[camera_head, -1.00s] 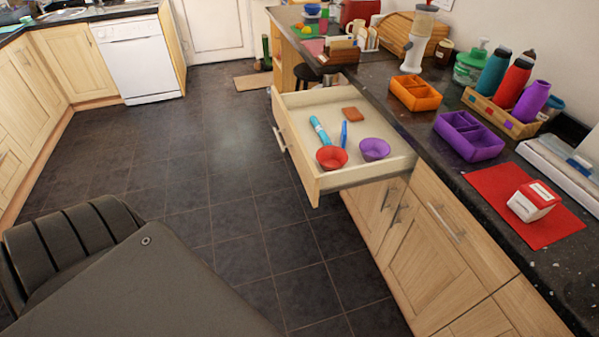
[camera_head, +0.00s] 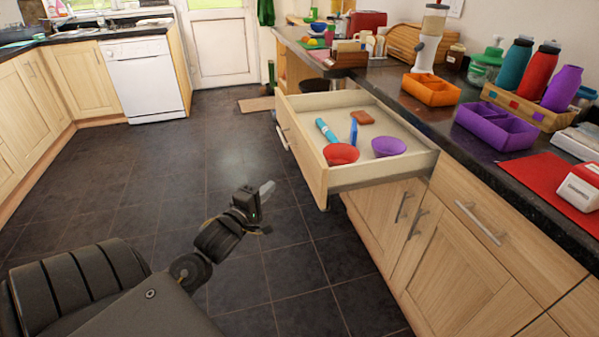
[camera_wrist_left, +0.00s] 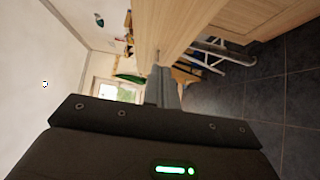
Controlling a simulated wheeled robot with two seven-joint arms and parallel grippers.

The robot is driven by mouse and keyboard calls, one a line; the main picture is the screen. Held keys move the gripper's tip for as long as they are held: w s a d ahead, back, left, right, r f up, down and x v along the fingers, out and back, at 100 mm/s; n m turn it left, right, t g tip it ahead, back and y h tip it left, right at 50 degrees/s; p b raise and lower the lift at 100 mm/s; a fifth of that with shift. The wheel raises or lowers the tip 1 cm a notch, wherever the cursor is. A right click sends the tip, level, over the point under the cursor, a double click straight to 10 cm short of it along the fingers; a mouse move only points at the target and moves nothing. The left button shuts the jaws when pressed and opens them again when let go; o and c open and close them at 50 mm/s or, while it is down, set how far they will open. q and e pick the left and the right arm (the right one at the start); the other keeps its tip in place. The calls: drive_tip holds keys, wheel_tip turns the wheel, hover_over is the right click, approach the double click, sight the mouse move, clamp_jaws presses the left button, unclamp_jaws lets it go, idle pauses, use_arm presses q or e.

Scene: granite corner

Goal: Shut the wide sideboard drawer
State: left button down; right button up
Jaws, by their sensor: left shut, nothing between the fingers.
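The wide drawer (camera_head: 312,170) of the sideboard (camera_head: 440,255) stands pulled far out in the head view. It holds a red bowl (camera_head: 341,154), a purple bowl (camera_head: 389,147), a teal cylinder (camera_head: 326,131), a blue item (camera_head: 353,132) and a brown block (camera_head: 362,117). A bar handle (camera_head: 281,136) is on its front. My left gripper (camera_head: 266,190) is shut and empty, in front of the drawer front and apart from it. In the left wrist view the shut fingers (camera_wrist_left: 162,88) point toward a pale wooden panel (camera_wrist_left: 165,25). My right gripper is not in view.
The dark counter (camera_head: 420,105) carries an orange tray (camera_head: 430,90), a purple divided box (camera_head: 495,127), a bottle crate (camera_head: 535,108) and a red mat (camera_head: 545,185). Open tiled floor (camera_head: 190,150) lies left of the drawer. A white dishwasher (camera_head: 145,78) stands at the back left.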

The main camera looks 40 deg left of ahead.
use_arm(q)
approach(307, 161)
drive_tip(key=w+a, duration=0.2)
drive_tip(key=a, duration=0.2)
drive_tip(key=w+d, duration=0.1)
drive_tip(key=w+d+b, duration=0.1)
drive_tip(key=w, duration=0.1)
drive_tip(key=shift+f, duration=0.15)
drive_tip(key=shift+w+d, duration=0.3)
drive_tip(key=shift+w, duration=0.15)
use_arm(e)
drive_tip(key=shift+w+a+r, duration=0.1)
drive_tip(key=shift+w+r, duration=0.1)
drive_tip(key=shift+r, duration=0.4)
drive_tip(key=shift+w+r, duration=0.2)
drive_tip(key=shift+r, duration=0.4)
